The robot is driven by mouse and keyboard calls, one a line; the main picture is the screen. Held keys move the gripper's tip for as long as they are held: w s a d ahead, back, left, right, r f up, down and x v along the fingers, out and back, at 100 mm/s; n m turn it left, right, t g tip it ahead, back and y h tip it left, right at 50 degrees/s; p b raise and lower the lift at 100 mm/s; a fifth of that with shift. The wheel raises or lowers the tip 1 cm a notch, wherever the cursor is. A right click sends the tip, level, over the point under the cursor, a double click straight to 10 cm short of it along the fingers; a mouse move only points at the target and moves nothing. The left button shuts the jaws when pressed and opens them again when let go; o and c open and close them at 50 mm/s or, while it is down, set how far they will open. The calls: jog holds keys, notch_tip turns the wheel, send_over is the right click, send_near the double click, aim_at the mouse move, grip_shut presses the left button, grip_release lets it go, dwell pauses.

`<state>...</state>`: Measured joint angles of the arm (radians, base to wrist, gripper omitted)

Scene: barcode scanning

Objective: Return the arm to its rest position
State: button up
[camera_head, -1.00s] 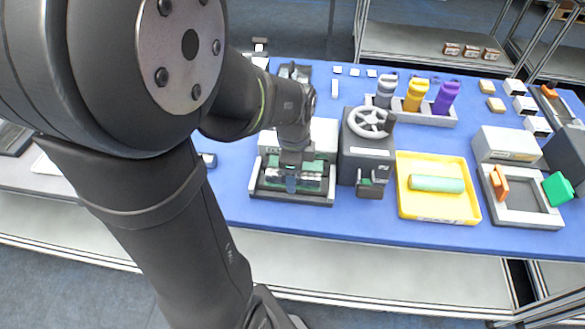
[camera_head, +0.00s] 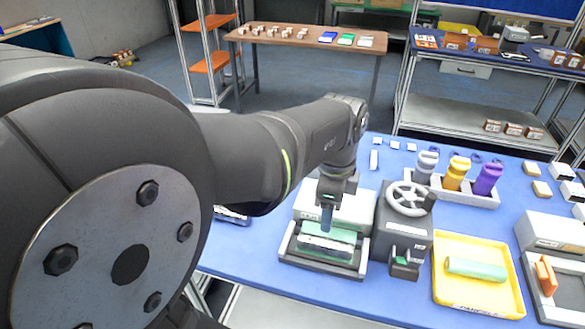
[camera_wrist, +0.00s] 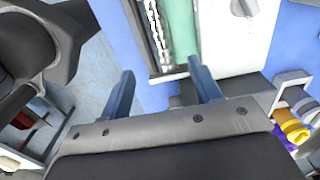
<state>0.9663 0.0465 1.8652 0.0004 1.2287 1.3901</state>
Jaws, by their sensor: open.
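My gripper (camera_wrist: 164,92) is open in the wrist view, with its two blue fingers spread apart and nothing held between them. In the head view my gripper (camera_head: 326,218) points down above a grey-and-white tray fixture (camera_head: 284,250) that holds a green and white piece (camera_head: 328,240). In the wrist view the green piece (camera_wrist: 181,30) lies beyond the fingertips. The head view does not show clearly how high the fingers are above it. My arm covers the left side of the head view.
The blue table (camera_head: 250,262) carries a grey machine with a handwheel (camera_head: 407,199), a yellow tray (camera_head: 478,300) with a green roll (camera_head: 475,268), and a rack of coloured bottles (camera_head: 465,194). A wooden table (camera_head: 300,40) and metal shelves stand behind on open floor.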

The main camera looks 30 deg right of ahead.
aim_at(326, 241)
jog(key=shift+r, duration=0.5)
jog(key=shift+f, duration=0.1)
notch_tip(326, 241, down, 12)
jog(key=shift+f, duration=0.25)
jog(key=shift+r, duration=2.15)
jog(key=shift+f, duration=0.1)
